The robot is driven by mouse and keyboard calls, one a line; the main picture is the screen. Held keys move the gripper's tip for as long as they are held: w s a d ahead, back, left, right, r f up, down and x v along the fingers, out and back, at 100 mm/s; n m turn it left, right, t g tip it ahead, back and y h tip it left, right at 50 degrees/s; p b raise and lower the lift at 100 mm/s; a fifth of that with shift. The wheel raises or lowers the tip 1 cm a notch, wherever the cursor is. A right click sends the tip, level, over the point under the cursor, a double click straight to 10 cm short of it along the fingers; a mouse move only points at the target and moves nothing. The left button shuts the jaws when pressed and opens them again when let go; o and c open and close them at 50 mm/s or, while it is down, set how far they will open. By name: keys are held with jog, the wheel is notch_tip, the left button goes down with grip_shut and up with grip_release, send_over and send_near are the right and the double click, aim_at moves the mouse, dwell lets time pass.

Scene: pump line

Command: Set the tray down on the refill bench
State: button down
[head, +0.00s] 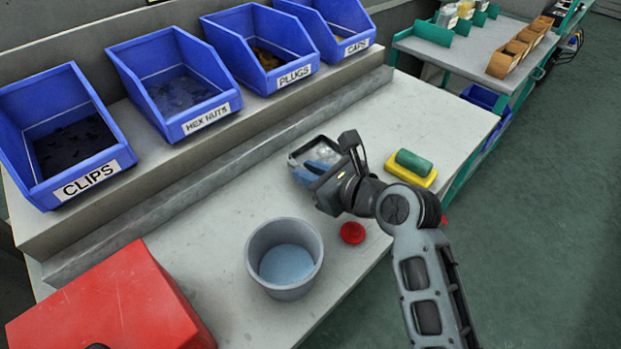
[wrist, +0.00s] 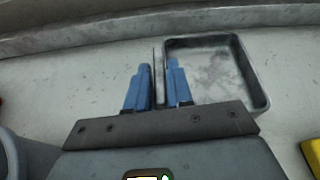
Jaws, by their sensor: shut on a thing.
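A small square grey metal tray (head: 326,153) is at my gripper over the pale bench (head: 220,215) in the head view. It also shows in the wrist view (wrist: 222,82), level and empty. My gripper (wrist: 158,66) is shut on the tray's left wall, with one blue finger on each side of it. The gripper also shows in the head view (head: 314,167), where the wrist hides part of the tray. I cannot tell whether the tray's underside touches the bench top.
Blue bins (head: 180,85) stand on the raised back ledge. A grey bucket (head: 254,252), red cap (head: 352,233) and red box (head: 120,295) are nearer. A green-topped yellow pad (head: 428,181) lies right of the tray. Another bench (head: 465,58) stands beyond.

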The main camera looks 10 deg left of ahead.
jog(key=shift+f, duration=0.75)
jog(key=c, duration=1)
grip_release()
jog(key=shift+f, duration=0.15)
jog(key=shift+s+d+r, duration=0.1)
jog(key=shift+d+r, duration=0.1)
jog(key=v, duration=1.1)
jog(key=shift+s+d+r+p, duration=0.15)
jog(key=shift+s+r+p, duration=0.05)
jog(key=shift+p, duration=0.2)
jog(key=shift+r, duration=0.1)
